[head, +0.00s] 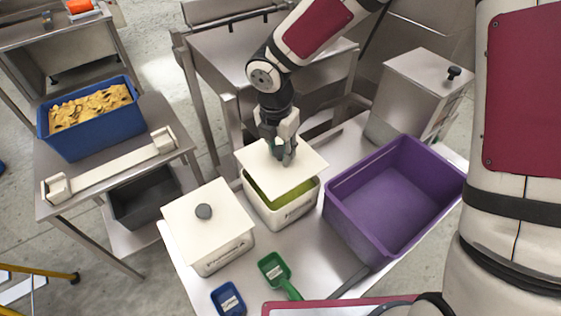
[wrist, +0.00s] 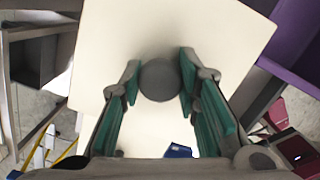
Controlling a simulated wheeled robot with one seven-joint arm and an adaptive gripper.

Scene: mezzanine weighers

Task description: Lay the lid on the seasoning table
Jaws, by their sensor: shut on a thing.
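A square cream lid (head: 256,160) is over an open white tub (head: 290,212) on the steel table (head: 318,252). Green contents show below the lid's front edge, so the lid does not fully cover the tub. Whether it touches the rim I cannot tell. My gripper (head: 283,161) points down at the middle of the lid. In the wrist view, the gripper's green-padded fingers are shut on the lid's round grey knob (wrist: 160,80), with the pale lid plate (wrist: 175,35) beyond. The fingers hide the knob in the head view.
A closed white tub (head: 208,228) with a grey knob stands left. A purple crate (head: 345,215) is close on the right, with a steel bin (head: 408,95) behind. Green (head: 275,268) and blue (head: 228,298) scoops lie in front. A blue crate (head: 85,145) of yellow pieces stands on another table.

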